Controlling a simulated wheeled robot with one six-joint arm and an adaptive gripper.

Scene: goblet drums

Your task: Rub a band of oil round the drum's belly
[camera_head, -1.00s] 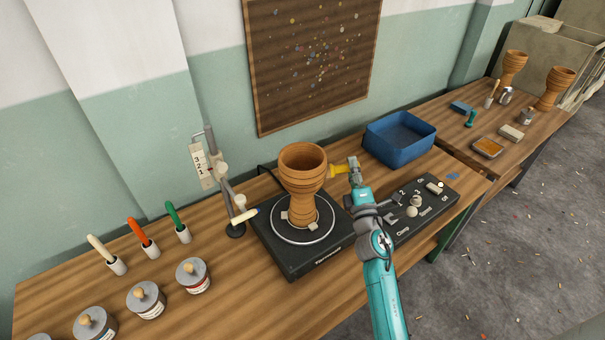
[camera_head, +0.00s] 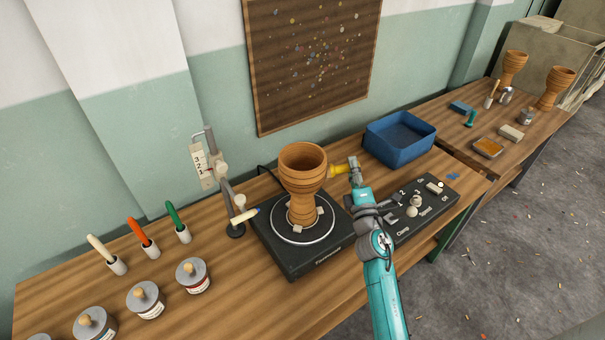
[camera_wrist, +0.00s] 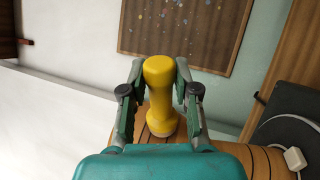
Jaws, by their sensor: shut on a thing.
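The goblet drum (camera_head: 303,178), brown with dark ring lines, stands upright on the round plate (camera_head: 276,234) of a black turntable. My gripper (camera_head: 352,172) is to the right of the drum, at the height of its upper bowl. It is shut on a yellow tool (camera_head: 338,170) that points at the drum's side. The tool's tip is at or very near the drum wall; I cannot tell if they touch. In the wrist view the yellow tool (camera_wrist: 160,90) sits between both fingers, with the drum (camera_wrist: 264,155) behind it. No oil band is distinguishable on the drum.
Lidded pots (camera_head: 193,276) and handled tools (camera_head: 180,226) fill the left bench.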

